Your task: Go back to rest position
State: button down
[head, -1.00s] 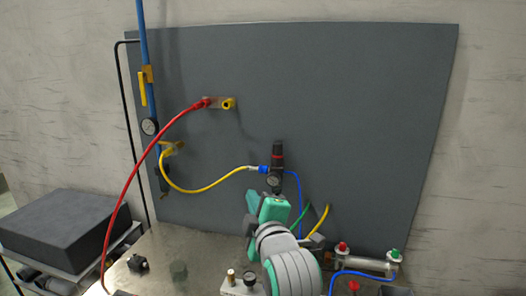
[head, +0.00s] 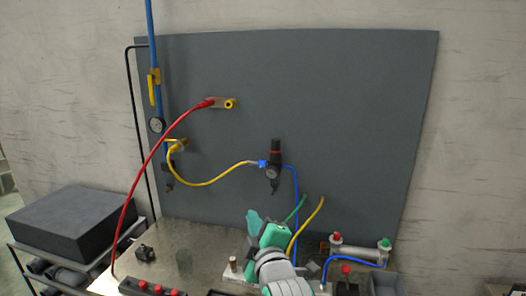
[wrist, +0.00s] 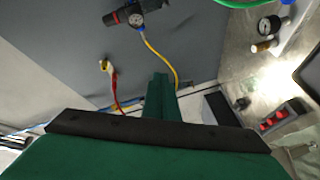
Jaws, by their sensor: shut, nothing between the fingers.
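My gripper (head: 254,222) is at the lower middle of the head view, green and grey, above the metal table and in front of the grey panel. Its fingers are together and hold nothing. In the wrist view the green fingers (wrist: 160,98) point toward the panel, with no object at their tips. The grey panel (head: 330,110) stands upright behind the table. It carries a black regulator with a gauge (head: 274,170), a red hose (head: 150,160) and a yellow hose (head: 205,183).
The metal table (head: 200,235) bears a block with red buttons (head: 152,288), a small black part (head: 145,253) and a cylinder with red and green fittings (head: 360,252). A dark box (head: 75,225) sits on a rack at left. Blue, green and yellow hoses run near my gripper.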

jog(key=s+d+f+m+h, duration=0.1)
jog(key=s+f+m, duration=0.3)
jog(key=f, duration=0.6)
jog(key=s+f+m+h, duration=0.1)
jog(key=s+f+m, duration=0.2)
jog(key=s+f, duration=0.55)
jog(key=s+d+f+m+h, duration=0.1)
jog(key=s+f+m+h, duration=0.2)
jog(key=f, duration=0.9)
jog(key=s+f+m, duration=0.2)
jog(key=s+m, duration=0.1)
jog(key=s, duration=1.2)
jog(key=s+f+m+g, duration=0.1)
jog(key=s+f+m, duration=0.1)
jog(key=s, duration=1.3)
jog(key=shift+s+d+f+m+y, duration=0.2)
jog(key=shift+s+f+m+y, duration=0.15)
jog(key=shift+f, duration=0.2)
